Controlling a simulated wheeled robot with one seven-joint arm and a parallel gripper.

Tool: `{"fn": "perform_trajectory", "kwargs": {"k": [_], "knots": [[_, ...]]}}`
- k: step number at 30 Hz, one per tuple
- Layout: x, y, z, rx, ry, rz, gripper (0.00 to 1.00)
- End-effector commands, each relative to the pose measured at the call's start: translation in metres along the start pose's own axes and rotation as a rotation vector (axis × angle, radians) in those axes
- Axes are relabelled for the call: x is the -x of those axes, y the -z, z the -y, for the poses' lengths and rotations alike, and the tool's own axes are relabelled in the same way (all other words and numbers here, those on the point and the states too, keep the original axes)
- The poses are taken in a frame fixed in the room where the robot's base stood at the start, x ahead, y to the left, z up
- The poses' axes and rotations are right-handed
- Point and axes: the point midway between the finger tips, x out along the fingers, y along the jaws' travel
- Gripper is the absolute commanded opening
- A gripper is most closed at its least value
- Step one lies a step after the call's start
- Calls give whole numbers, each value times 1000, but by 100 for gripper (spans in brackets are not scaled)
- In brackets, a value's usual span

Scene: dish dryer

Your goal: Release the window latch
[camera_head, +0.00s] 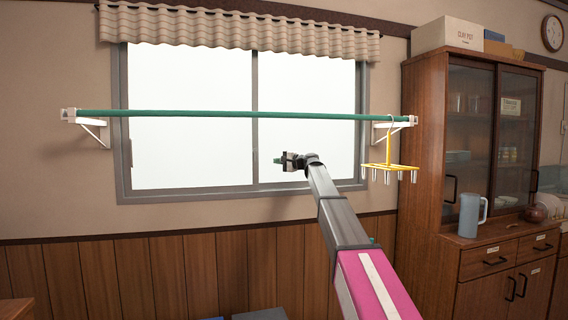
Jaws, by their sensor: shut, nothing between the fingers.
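The window (190,80) has two panes in a grey frame, with a vertical middle bar (255,85) between them. I cannot make out a latch; it may be too small to see or hidden behind my gripper. My gripper (279,160) is at the end of my raised arm, in front of the lower right pane, just right of the middle bar. It points left and is shut and empty. I cannot tell how far it is from the glass.
A green pole (180,113) on white brackets crosses the window above my gripper. A yellow hanger with clips (388,166) hangs at its right end. A wooden cabinet (425,130) with a blue pitcher (470,214) stands at right.

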Motion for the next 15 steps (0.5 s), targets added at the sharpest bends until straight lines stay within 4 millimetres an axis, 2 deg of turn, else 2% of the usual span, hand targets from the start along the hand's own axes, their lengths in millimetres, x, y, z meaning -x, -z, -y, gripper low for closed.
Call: {"fn": "perform_trajectory", "kwargs": {"k": [1, 6, 9, 15], "knots": [[-12, 1, 0, 0, -1, 3, 0], [-43, 1, 0, 0, -1, 1, 0], [-51, -14, -1, 1, -1, 2, 0], [-64, -26, 0, 0, 0, 1, 0]]}}
